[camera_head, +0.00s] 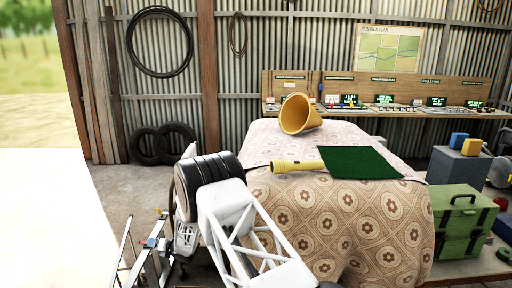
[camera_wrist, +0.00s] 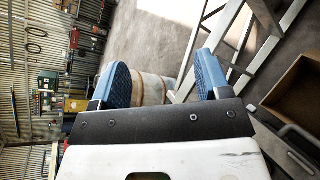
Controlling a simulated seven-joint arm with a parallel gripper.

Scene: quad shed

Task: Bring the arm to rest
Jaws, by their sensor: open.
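My gripper (camera_wrist: 162,72) shows in the wrist view with its two blue-padded fingers spread apart. Nothing is held between them; a pale, rusty drum-like shape (camera_wrist: 153,88) shows in the gap, farther off. In the head view my white lattice arm with a black ribbed joint reaches in at the lower centre, left of and in front of the covered table (camera_head: 330,220). I cannot clearly make out my gripper's fingers in the head view.
On the patterned cloth are a yellow bucket (camera_head: 300,115) tipped over, a yellow torch (camera_head: 298,166) and a green mat (camera_head: 358,162). A green toolbox (camera_head: 460,215) stands at the right. A control bench (camera_head: 380,95) lines the back wall. Bare floor (camera_head: 130,195) lies at the left.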

